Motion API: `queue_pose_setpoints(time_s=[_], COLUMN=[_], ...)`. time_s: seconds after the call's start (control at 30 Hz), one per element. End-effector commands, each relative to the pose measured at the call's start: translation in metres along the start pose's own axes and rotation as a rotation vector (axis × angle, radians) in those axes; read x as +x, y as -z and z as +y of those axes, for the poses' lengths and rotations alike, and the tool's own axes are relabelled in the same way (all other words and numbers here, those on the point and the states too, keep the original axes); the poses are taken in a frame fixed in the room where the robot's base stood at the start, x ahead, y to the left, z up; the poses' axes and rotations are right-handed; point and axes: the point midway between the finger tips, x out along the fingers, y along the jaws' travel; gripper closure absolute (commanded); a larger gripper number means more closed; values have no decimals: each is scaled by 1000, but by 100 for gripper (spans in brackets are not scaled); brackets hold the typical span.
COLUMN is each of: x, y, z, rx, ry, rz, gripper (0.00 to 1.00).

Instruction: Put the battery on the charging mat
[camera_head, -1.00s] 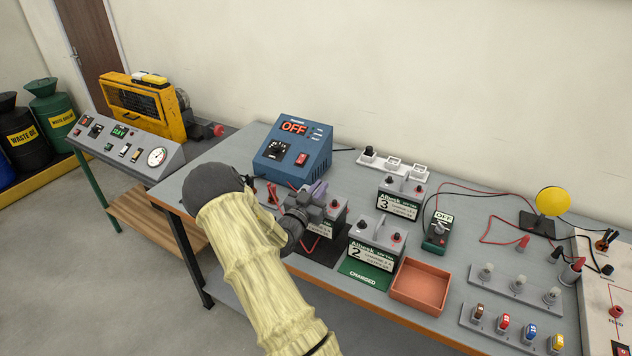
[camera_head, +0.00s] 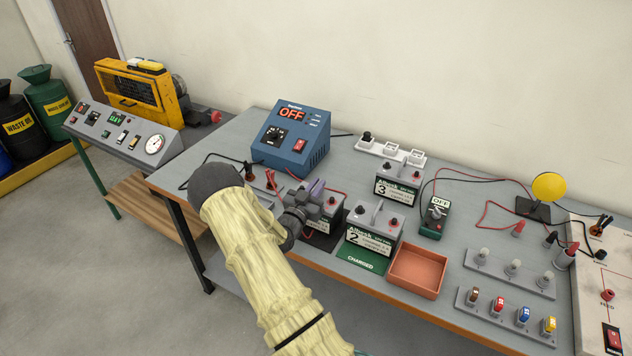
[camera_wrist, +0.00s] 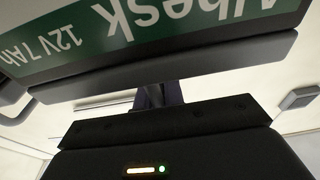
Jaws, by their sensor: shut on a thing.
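My gripper (camera_head: 312,197) is shut on the top of a grey battery (camera_head: 327,222), whose label is partly hidden by my gripper and arm. The battery is upright at or just above a dark mat (camera_head: 324,243) near the table's front edge; I cannot tell whether it touches. In the wrist view the battery's green and white label (camera_wrist: 150,28) appears upside down, close to the camera. Battery 3 (camera_head: 397,190) stands further back.
A blue charger (camera_head: 292,140) reading OFF stands behind the gripper. An orange tray (camera_head: 418,271) lies right of the CHARGED mat. A green meter (camera_head: 434,217), a white socket strip (camera_head: 391,151) and loose wires lie further right and back. Bare table shows between charger and battery 3.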

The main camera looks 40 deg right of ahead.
Motion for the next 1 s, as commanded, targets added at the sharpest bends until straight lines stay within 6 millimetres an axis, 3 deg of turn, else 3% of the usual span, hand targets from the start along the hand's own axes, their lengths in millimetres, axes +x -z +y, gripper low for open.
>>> queue_pose_setpoints(time_s=[0.3,0.33,0.43,0.8,1.0], x=[2,0,0,0,-24], y=[4,-2,-1,1,-3], z=[0,0,0,0,-1], rx=[4,0,0,0,-1], ry=[-2,-1,0,0,2], rz=[14,0,0,0,-3], gripper=[100,88,68,68,68])
